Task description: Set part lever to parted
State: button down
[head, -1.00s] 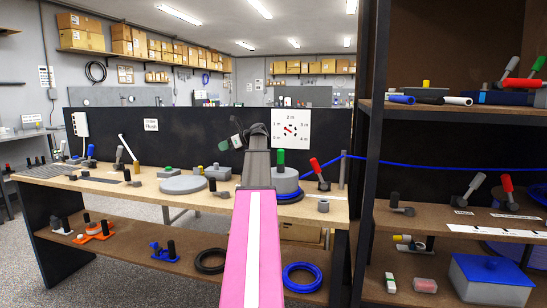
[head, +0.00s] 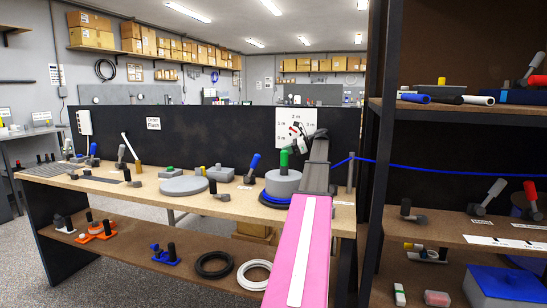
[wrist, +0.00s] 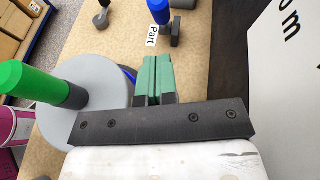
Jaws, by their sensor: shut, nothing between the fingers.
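The part lever (wrist: 158,10) has a blue handle and a dark grey base, beside a white "Part" label (wrist: 153,36) at the top of the wrist view. In the head view a blue-handled lever (head: 253,164), apparently the same one, leans right, left of the reel. My gripper (wrist: 158,58) has green fingers pressed together and empty. In the wrist view its tips point towards the lever and label, with a visible gap before the handle. The lever's base is partly in view, and its contact with the table is unclear.
A grey reel (head: 283,183) with a green upright handle (wrist: 35,82) stands close beside my fingers. A dark panel (head: 200,135) backs the bench, with a white dial sign (head: 284,130) on it. Bare wood (head: 150,187) lies to the left. A shelf unit stands right.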

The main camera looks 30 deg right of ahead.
jog(key=x, duration=1)
jog(key=shift+r, duration=0.15)
jog(key=shift+w, duration=0.1)
